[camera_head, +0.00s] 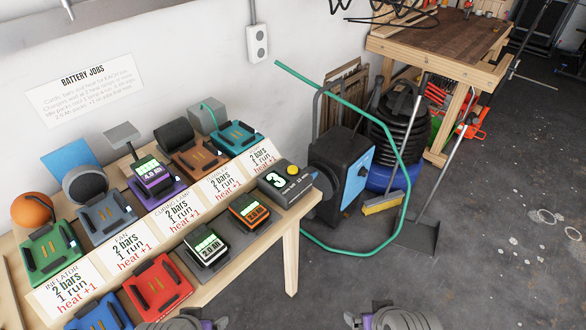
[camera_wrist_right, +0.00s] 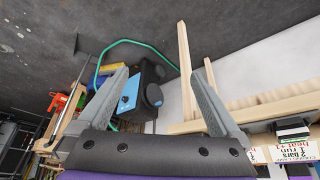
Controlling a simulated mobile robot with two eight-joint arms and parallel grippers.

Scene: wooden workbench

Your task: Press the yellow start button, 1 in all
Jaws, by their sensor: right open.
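The yellow start button (camera_head: 292,170) sits on top of a dark grey box (camera_head: 284,184) that shows a white 3. The box stands at the right end of the wooden workbench. My right gripper (camera_head: 362,314) is at the bottom edge of the head view, right of the bench and well apart from the button. In the right wrist view it (camera_wrist_right: 158,88) is open with nothing between its fingers. My left gripper (camera_head: 215,322) is only partly in view at the bottom edge, in front of the bench; its jaw opening cannot be made out.
Battery packs (camera_head: 206,246) and (camera_head: 250,212) stand on dark pads near the bench's front. Coloured docks, such as the green one (camera_head: 50,252), and price-like cards line the bench. A black and blue machine (camera_head: 340,170) with a green hose stands right of it.

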